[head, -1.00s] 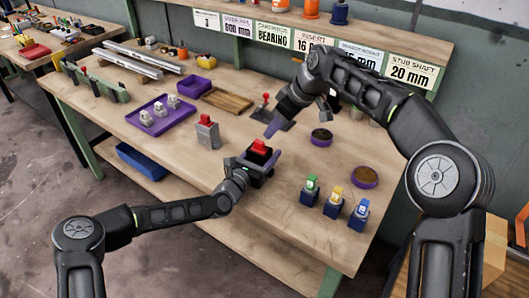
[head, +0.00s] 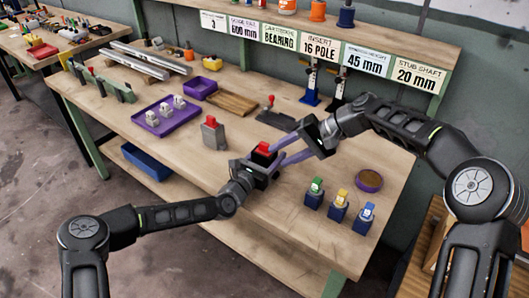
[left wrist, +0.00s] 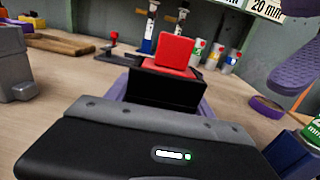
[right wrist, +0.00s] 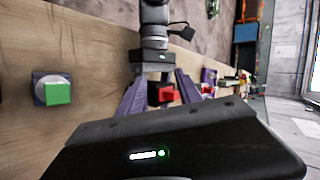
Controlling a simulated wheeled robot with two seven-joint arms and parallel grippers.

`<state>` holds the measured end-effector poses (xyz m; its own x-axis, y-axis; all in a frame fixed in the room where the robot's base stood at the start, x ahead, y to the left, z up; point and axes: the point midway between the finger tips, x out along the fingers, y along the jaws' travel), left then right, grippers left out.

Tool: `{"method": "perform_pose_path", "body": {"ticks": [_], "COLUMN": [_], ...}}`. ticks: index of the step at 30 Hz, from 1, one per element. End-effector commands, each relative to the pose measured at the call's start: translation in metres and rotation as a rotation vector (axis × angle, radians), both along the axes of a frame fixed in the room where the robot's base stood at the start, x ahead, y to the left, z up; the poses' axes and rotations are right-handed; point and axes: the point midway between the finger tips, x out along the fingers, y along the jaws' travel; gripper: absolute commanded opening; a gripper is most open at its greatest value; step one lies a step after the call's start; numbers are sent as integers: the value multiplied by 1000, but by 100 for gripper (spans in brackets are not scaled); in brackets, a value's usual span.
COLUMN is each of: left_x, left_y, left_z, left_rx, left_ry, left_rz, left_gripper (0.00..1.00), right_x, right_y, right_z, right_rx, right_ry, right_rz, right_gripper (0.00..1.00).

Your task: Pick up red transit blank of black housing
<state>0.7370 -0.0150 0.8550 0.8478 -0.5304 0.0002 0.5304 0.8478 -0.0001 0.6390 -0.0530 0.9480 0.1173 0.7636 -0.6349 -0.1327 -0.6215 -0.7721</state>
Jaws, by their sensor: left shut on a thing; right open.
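The black housing (left wrist: 165,88) is held up in my left gripper (head: 258,168), above the bench. The red transit blank (left wrist: 175,50) sits in the top of the housing; it also shows in the head view (head: 263,149). My right gripper (head: 282,153) is open, its purple fingers pointing left toward the blank. In the right wrist view the red blank (right wrist: 165,92) and dark housing lie between and beyond its fingertips. Whether a finger touches the blank is not clear.
Green (head: 314,193), yellow (head: 340,204) and blue-white (head: 364,218) topped blocks stand at the front right. A grey block with a red top (head: 213,133) stands to the left. A purple tray (head: 166,121) holds several light parts. A round purple dish (head: 369,180) is at the right.

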Motion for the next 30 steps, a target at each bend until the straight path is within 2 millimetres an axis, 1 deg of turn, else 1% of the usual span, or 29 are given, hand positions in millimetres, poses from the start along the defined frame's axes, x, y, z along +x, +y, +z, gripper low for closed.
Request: {"method": "perform_pose_path", "body": {"ticks": [1,3,6,9,12,15,18,26,30], "left_x": [0,0,0,0,0,0,0,0,0], "left_y": [0,0,0,0,0,0,0,0,0], "left_z": [0,0,0,0,0,0,0,0,0], "left_rx": [0,0,0,0,0,0,0,0,0], "left_ry": [0,0,0,0,0,0,0,0,0], "left_rz": [0,0,0,0,0,0,0,0,0], "left_gripper": [4,4,4,4,4,4,4,4,4], "right_x": [-3,-4,-1,4,9,12,13,13,16], "right_y": [-9,-17,-34,-51,-65,-74,-76,-75,-67], "right_z": [-6,-8,-9,-9,-9,-9,-9,-9,-10], "right_rx": [102,256,460,630,749,815,836,834,833], "right_ry": [156,385,695,953,1132,1229,1261,1258,1258], "right_rz": [-131,-311,-533,-694,-794,-844,-858,-857,-854], "right_gripper": [42,42,42,42,42,42,42,42,42]}}
